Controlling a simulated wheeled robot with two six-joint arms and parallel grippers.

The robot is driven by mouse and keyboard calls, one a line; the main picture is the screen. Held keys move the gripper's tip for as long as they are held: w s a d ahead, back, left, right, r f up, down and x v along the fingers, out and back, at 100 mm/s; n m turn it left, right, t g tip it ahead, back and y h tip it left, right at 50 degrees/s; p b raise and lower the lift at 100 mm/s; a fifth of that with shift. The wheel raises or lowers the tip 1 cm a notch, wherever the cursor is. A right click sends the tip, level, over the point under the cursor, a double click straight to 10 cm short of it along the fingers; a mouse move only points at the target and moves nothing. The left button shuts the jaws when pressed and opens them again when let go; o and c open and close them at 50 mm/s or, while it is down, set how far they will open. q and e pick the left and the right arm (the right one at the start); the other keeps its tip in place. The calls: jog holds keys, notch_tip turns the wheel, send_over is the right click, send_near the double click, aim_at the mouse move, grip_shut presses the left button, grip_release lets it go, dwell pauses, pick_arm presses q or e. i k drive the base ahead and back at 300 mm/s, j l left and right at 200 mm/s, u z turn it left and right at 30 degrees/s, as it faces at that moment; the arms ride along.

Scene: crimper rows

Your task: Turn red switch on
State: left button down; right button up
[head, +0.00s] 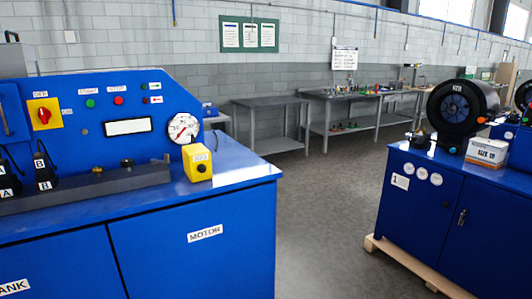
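The red switch (43,115) is a red rotary knob on a yellow square plate (52,105). It sits on the blue control panel at the left of the head view. A small label above the plate seems to read OFF, and another label lies to its right. The knob looks roughly upright, but its exact setting is too small to tell. Neither of my grippers shows in the head view.
The blue machine bench (190,250) fills the left, with a yellow button box (198,162), a dial gauge (184,128) and green and red buttons. A second blue cabinet (425,215) with a black crimper (463,110) stands right. Grey floor (320,220) between them is clear.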

aim_at(45, 115)
jog(key=u, duration=1.35)
